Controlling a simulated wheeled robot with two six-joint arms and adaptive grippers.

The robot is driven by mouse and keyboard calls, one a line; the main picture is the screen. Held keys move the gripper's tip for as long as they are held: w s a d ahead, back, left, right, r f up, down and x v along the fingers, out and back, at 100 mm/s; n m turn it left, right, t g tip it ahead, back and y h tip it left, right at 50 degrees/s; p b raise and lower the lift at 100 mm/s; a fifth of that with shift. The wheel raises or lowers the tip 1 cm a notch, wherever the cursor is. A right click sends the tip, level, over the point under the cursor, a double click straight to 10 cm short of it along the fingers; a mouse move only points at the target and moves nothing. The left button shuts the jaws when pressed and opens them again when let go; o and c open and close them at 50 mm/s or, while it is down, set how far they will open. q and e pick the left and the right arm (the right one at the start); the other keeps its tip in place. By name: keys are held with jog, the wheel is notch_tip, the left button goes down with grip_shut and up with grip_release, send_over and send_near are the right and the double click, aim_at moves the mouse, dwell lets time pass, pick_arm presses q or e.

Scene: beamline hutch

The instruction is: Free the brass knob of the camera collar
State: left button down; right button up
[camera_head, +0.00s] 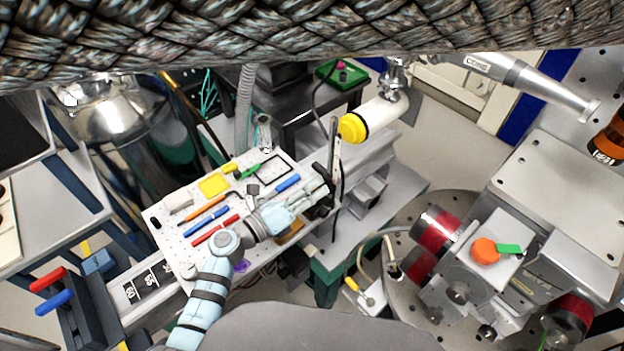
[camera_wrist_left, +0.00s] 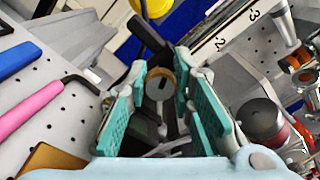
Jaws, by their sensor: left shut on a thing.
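The brass knob (camera_wrist_left: 160,84) shows in the left wrist view as a round brass-rimmed piece with a dark face. It lies between the fingertips of my left gripper (camera_wrist_left: 160,78), which is shut on it. A black lever-like bar (camera_wrist_left: 150,36) rises just behind the knob. In the head view my left gripper (camera_head: 320,190) reaches right, across a pegboard, to a black part (camera_head: 322,172), likely the collar, beside an upright metal post (camera_head: 335,160). The knob itself is hidden there by the fingers. My right gripper is not in view.
The white pegboard (camera_head: 165,215) with coloured tools lies under my left arm. A white tube with a yellow cap (camera_head: 352,128) is close above the gripper. A round perforated table with metal blocks (camera_head: 410,290) stands at right. A woven dark band (camera_head: 300,30) covers the top.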

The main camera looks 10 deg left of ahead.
pick_arm(q)
jog(key=c, duration=1.4)
grip_release()
jog(key=v, duration=1.2)
